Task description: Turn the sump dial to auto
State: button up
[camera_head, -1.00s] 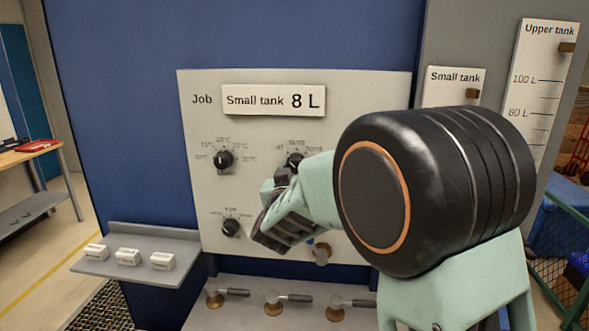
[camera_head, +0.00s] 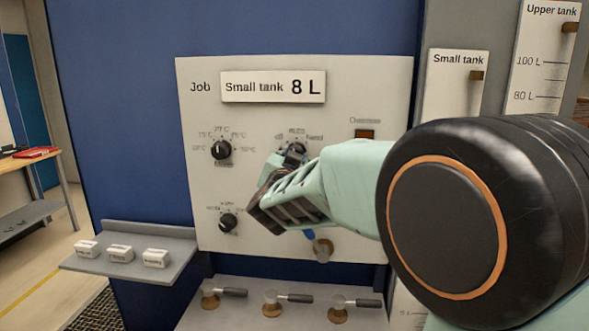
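A black dial (camera_head: 296,149) with "off", "auto" and "hand" around its top is on the upper middle of the pale panel (camera_head: 350,85). Its lower part and any name below it are hidden by my gripper; its pointer is too small to read surely. My gripper (camera_head: 262,190) is in front of the panel, just below and left of this dial, with its dark fingers pointing left. I cannot tell whether the fingers touch the dial or how far apart they are.
A temperature dial (camera_head: 221,150) is left of my gripper and another dial (camera_head: 228,221) is lower left. A blue-handled valve (camera_head: 322,248) is below my gripper. Several lever taps (camera_head: 272,303) line the ledge below. A shelf (camera_head: 125,237) with white blocks juts out at left.

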jog(key=shift+m+b, duration=0.85)
jog(key=shift+m, duration=0.25)
jog(key=o, duration=1.2)
jog(key=shift+c, duration=0.2)
jog(key=shift+s, duration=0.1)
jog(key=s, duration=0.7)
jog(key=shift+s, duration=0.2)
jog(key=shift+a, duration=0.1)
